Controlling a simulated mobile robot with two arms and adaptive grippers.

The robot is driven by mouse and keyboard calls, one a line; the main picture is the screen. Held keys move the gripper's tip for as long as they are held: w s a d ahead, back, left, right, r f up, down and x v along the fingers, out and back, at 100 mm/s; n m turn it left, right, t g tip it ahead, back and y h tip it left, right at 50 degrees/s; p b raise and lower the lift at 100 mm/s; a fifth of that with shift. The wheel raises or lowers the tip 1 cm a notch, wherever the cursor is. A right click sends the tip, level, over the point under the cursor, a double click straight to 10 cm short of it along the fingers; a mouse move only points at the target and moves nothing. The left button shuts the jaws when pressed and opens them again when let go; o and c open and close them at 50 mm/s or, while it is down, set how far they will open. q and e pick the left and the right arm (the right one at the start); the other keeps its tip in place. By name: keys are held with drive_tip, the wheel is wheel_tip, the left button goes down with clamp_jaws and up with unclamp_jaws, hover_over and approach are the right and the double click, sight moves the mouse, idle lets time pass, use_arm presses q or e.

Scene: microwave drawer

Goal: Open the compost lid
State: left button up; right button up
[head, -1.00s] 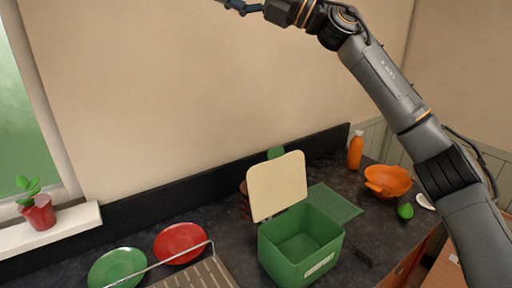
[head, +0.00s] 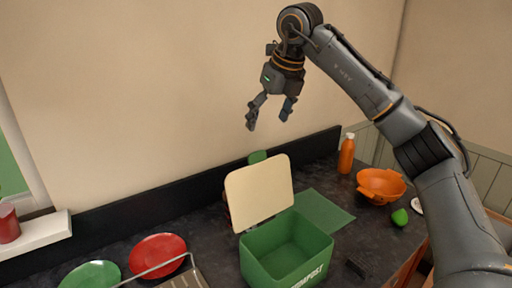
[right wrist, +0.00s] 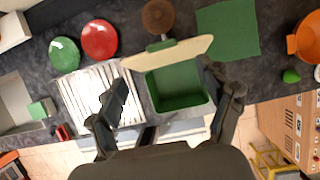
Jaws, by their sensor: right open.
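The green compost bin (head: 262,262) stands on the dark counter, with white lettering on its front. Its cream lid (head: 259,192) stands raised at the back edge, tilted up, and the bin's inside is open and looks empty. In the right wrist view the bin (right wrist: 178,92) lies below and between my fingers, and the lid (right wrist: 168,53) shows along its far edge. My right gripper (head: 269,118) is open and empty, pointing down above the lid and apart from it. It also shows open in the right wrist view (right wrist: 172,92). My left gripper is not in view.
A green mat (head: 318,212), an orange bowl (head: 381,186), an orange bottle (head: 346,155) and a green fruit (head: 399,217) lie right of the bin. Red (head: 158,254) and green (head: 92,275) plates and a dish rack (right wrist: 88,92) are to its left.

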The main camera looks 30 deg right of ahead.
sight(258, 152)
drive_tip(key=p+x, duration=0.3)
drive_tip(key=x, duration=0.6)
drive_tip(key=shift+w+d+f, duration=0.1)
drive_tip(key=shift+d+f, duration=0.05)
drive_tip(key=shift+f, duration=0.15)
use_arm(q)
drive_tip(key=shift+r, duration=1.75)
use_arm(e)
drive_tip(key=shift+w+f, duration=0.2)
drive_tip(key=shift+f, duration=0.35)
